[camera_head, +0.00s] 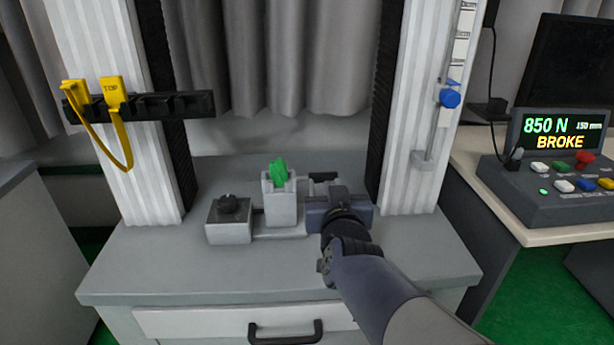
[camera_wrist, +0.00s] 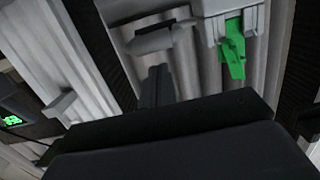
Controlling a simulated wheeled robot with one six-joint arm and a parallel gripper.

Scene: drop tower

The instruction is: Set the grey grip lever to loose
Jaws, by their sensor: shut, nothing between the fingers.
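The grip (camera_head: 280,205) is a light grey block on the bench between the two columns, with a green piece (camera_head: 279,171) upright in its top. The wrist view, turned over, shows the grip (camera_wrist: 213,28) and the green piece (camera_wrist: 234,52). Beside it a grey bar with a rounded end, which looks like the grip lever (camera_wrist: 150,43), sticks out sideways. My gripper (camera_head: 338,203) is just right of the grip. Its shut, empty fingers (camera_wrist: 156,72) point toward the bar; I cannot tell whether they touch it. In the head view my gripper hides much of this side.
A yellow strap (camera_head: 113,97) hangs on a black rack at the left column. A blue knob (camera_head: 450,98) is on the right column's rod. The console (camera_head: 560,150) reads 850 N, BROKE. The bench front (camera_head: 200,277) is clear.

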